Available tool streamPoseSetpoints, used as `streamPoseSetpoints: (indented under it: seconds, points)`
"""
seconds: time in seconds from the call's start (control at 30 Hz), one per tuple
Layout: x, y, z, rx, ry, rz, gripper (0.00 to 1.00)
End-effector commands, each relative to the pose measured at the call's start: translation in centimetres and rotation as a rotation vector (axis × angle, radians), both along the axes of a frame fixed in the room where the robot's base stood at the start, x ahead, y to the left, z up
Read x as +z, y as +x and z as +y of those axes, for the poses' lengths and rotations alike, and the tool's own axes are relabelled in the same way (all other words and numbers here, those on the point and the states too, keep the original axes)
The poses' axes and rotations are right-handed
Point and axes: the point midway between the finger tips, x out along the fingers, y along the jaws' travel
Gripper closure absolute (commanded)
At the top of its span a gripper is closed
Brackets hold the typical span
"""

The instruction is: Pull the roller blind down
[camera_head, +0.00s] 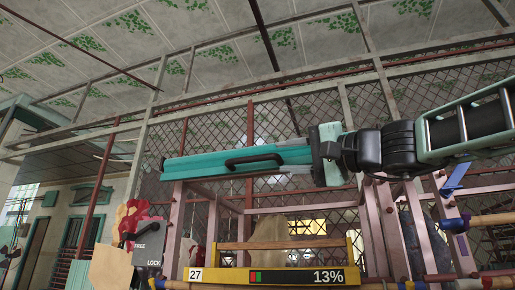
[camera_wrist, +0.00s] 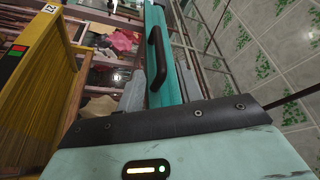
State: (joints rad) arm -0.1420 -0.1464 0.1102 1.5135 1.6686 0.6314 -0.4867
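The roller blind appears as a long teal bar (camera_head: 205,164) with a dark handle (camera_head: 252,161) on its face. It spans the upper part of a pinkish frame, and no hanging sheet is clear below it. In the wrist view the teal bar (camera_wrist: 170,72) runs away from me, with its handle (camera_wrist: 156,45) near the top. My gripper (camera_head: 290,158) reaches in from the right at the bar's right end. Its greyish fingers look apart, one on each side of the bar's line in the wrist view (camera_wrist: 160,82). I cannot tell whether they touch the bar or handle.
A yellow beam with a 13% display (camera_head: 297,276) and a number 27 tag crosses below. Pinkish posts (camera_head: 372,225) stand under the bar. A lever box marked FREE and LOCK (camera_head: 148,246) is at lower left. Wire mesh fencing (camera_head: 400,100) stands behind.

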Motion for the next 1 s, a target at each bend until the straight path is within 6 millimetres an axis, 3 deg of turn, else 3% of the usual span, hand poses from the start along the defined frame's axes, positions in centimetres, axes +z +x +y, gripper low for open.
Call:
streamPoseSetpoints:
  seconds: [0.2,0.4,0.87,1.0]
  points:
    - [1.4,2.8,3.6,0.003,0.000,0.003,0.64]
    - [1.9,4.6,5.8,0.002,0.001,0.003,0.64]
    - [1.7,5.3,6.7,0.000,0.000,0.001,0.64]
    - [1.8,5.3,6.7,0.000,0.000,0.001,1.00]
